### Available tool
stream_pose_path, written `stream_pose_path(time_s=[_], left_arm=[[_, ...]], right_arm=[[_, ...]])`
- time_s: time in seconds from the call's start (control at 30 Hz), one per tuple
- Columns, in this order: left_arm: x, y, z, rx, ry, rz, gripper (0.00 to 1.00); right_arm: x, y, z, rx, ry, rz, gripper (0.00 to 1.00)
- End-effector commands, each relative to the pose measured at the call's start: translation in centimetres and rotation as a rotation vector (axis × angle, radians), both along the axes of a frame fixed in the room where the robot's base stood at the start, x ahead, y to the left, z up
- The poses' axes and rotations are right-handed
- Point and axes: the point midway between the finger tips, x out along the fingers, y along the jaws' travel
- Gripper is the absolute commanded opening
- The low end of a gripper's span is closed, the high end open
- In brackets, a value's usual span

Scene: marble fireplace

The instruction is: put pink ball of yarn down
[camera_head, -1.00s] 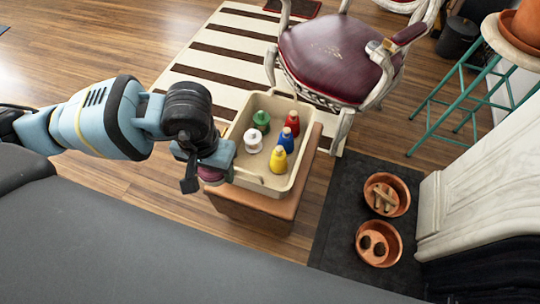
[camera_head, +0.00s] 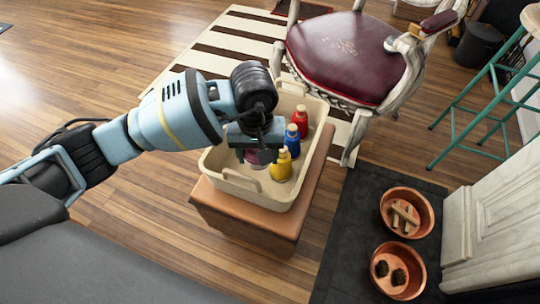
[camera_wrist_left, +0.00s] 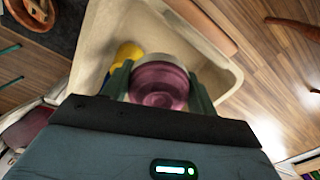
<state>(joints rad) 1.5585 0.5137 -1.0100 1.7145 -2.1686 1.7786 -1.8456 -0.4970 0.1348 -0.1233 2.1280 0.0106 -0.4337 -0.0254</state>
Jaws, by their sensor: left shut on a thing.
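The pink ball of yarn (camera_wrist_left: 158,84) is between the fingers of my left gripper (camera_wrist_left: 160,88) in the left wrist view, and the gripper is shut on it. In the head view my left gripper (camera_head: 258,152) is over the left part of a cream tray (camera_head: 232,186), and only a little of the pink yarn (camera_head: 262,157) shows beneath it. I cannot tell whether the yarn touches the tray floor. Yellow (camera_head: 281,166), blue (camera_head: 292,140) and red (camera_head: 300,121) bottle-shaped things stand in the tray to the right of the gripper. My right gripper is not in view.
The tray sits on a brown box-like stool (camera_head: 240,215). A burgundy armchair (camera_head: 345,55) stands behind it. Two copper bowls (camera_head: 407,211) (camera_head: 398,270) rest on a dark mat (camera_head: 350,225) to the right. Wooden floor is clear to the left.

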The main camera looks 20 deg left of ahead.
Motion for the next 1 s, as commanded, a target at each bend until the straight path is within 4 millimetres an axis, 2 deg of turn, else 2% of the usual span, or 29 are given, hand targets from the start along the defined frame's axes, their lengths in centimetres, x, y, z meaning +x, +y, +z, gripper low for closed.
stream_pose_path(time_s=[0.03,0.1,0.4,0.7,1.0], left_arm=[[0.1,-0.2,-1.5,-0.002,0.005,0.010,0.35],[0.2,-0.3,-2.3,-0.001,0.002,0.017,0.35],[0.2,-0.3,-3.2,-0.001,-0.001,0.021,0.35],[0.2,-0.3,-7.5,-0.001,0.002,0.021,0.35],[0.2,-0.3,-8.5,0.000,0.001,0.021,0.35]], right_arm=[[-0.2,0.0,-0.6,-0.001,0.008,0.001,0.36],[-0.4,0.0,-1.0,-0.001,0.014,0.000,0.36],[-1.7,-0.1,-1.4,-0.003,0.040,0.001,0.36],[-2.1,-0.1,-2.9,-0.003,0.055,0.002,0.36],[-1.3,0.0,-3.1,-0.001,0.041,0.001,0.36]])
